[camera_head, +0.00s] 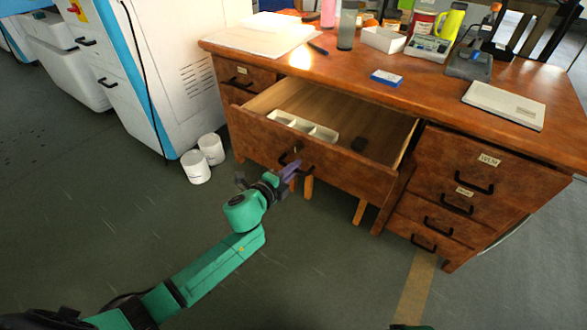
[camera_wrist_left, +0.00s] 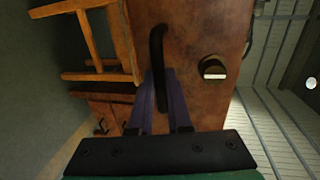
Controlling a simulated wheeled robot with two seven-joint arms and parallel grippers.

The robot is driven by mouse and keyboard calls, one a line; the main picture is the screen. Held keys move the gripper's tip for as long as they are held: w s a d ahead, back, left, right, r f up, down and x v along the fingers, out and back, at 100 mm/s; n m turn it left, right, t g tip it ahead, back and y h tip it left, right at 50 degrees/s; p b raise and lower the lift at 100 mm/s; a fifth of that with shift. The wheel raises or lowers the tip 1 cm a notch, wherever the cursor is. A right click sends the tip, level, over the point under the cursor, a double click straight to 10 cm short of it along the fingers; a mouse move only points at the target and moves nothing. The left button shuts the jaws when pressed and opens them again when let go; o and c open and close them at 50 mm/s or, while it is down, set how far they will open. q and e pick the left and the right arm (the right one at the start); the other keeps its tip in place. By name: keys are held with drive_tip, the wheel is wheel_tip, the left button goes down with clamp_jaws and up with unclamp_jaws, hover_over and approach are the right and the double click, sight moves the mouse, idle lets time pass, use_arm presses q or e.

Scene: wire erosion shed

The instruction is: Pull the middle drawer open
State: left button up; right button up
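The middle drawer (camera_head: 262,138) of the wooden desk stands well out, its inside showing. Its brown front (camera_wrist_left: 205,40) fills the middle of the left wrist view. The black bar handle (camera_wrist_left: 157,48) runs between the purple fingers of my left gripper (camera_wrist_left: 160,78), which look closed on it from both sides. In the head view my left gripper (camera_head: 289,170) is at the drawer front and partly hides the handle. My right gripper is not in view.
Two white rolls (camera_head: 196,167) stand on the floor by a white and blue machine (camera_head: 185,60). Floor in front is mostly clear.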

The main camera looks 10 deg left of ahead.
use_arm(q)
drive_tip(key=o, duration=0.4)
drive_tip(key=shift+c, duration=0.2)
drive_tip(key=p+v, duration=0.1)
drive_tip(key=v, duration=1.3)
drive_tip(key=shift+s, duration=0.25)
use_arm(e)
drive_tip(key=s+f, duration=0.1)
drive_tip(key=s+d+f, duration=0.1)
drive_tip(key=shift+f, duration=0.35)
